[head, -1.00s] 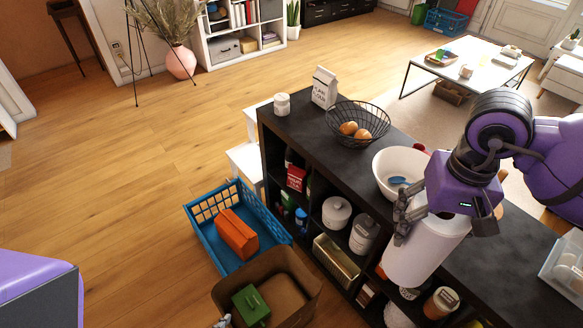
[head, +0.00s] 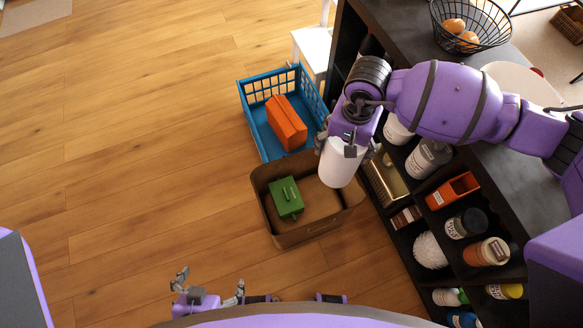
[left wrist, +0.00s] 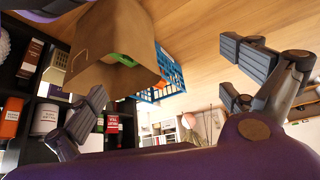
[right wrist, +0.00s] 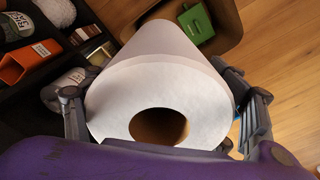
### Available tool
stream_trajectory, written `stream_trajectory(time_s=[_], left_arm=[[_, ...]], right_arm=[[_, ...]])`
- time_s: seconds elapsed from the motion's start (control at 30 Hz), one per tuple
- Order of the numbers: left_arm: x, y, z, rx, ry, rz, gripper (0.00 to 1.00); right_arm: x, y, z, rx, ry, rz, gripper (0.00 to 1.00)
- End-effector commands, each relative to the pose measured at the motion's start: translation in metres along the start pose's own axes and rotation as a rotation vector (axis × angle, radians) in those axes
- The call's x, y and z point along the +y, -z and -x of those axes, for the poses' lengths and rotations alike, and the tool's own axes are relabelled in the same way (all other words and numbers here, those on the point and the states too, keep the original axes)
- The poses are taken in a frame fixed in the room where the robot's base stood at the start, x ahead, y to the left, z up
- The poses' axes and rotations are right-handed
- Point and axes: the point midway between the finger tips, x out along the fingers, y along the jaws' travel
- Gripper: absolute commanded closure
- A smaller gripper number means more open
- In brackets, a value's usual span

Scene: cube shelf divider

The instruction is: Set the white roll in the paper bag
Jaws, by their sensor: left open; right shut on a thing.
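My right gripper (head: 346,150) is shut on the white roll (head: 340,167), held tilted with its lower end over the right side of the paper bag in the head view. In the right wrist view the white roll (right wrist: 160,95) fills the middle, between the fingers, its hollow end facing the camera. The brown paper bag (head: 297,238) stands open on the floor with a green box (head: 287,197) inside. It also shows in the left wrist view (left wrist: 115,40). My left gripper (head: 210,285) is open and empty, in front of the bag and left of it.
A blue crate (head: 250,98) holding an orange box (head: 286,123) stands just behind the bag. The dark shelf unit (head: 400,30) with bottles, jars and a basket runs along the right. A wire bowl (head: 470,45) is on its top. The floor at left is clear.

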Motion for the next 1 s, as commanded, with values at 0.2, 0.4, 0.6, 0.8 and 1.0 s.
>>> stream_trajectory(time_s=[0.2,0.4,0.6,0.8,1.0], left_arm=[[0.001,-0.029,-0.035,-0.016,0.000,-0.006,0.00],[-0.002,-0.040,-0.057,-0.014,0.008,-0.009,0.00],[-0.003,-0.034,-0.069,0.007,0.009,-0.015,0.00],[-0.003,-0.037,-0.072,0.007,0.008,-0.012,0.00],[-0.003,-0.045,-0.074,-0.005,0.009,-0.007,0.00]], right_arm=[[-0.001,-0.003,-0.157,-0.011,-0.010,-0.194,0.58],[0.001,-0.004,-0.255,-0.005,-0.006,-0.312,0.58],[0.004,-0.004,-0.300,-0.002,-0.003,-0.360,0.58],[0.004,-0.005,-0.336,-0.001,-0.003,-0.368,0.58],[0.004,-0.004,-0.360,-0.001,-0.002,-0.366,0.58]])
